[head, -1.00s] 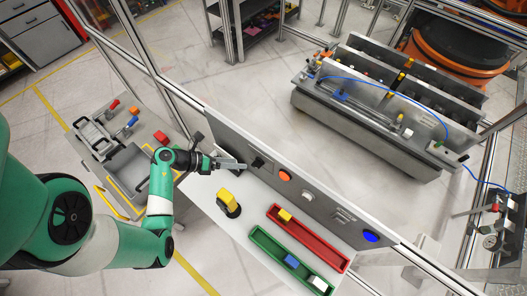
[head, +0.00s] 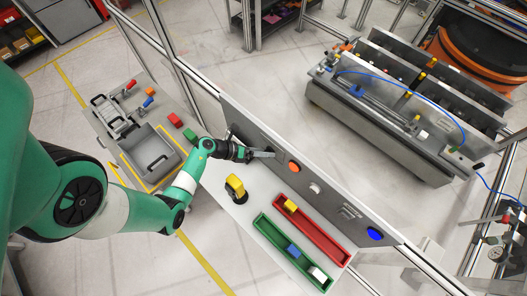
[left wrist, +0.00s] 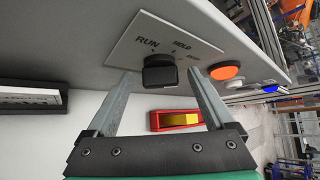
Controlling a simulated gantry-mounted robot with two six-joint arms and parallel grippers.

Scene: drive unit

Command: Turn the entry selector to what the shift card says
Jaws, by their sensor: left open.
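The entry selector (left wrist: 160,72) is a black knob on a pale plate marked RUN, HOLD and a third word too small to read. I cannot tell for sure which word it points to. My left gripper (left wrist: 163,78) is open, one finger on each side of the knob, with no clear contact visible. In the head view my left gripper (head: 270,154) is at the grey panel (head: 330,195) and hides the knob. A framed white card (left wrist: 30,97) shows at the left of the wrist view; its text is not readable. My right gripper is not in view.
An orange button (head: 294,167), a white one (head: 315,188) and a blue one (head: 375,233) sit along the panel. A yellow-black device (head: 236,188), a red tray (head: 310,228) and a green tray (head: 268,232) stand on the white shelf below.

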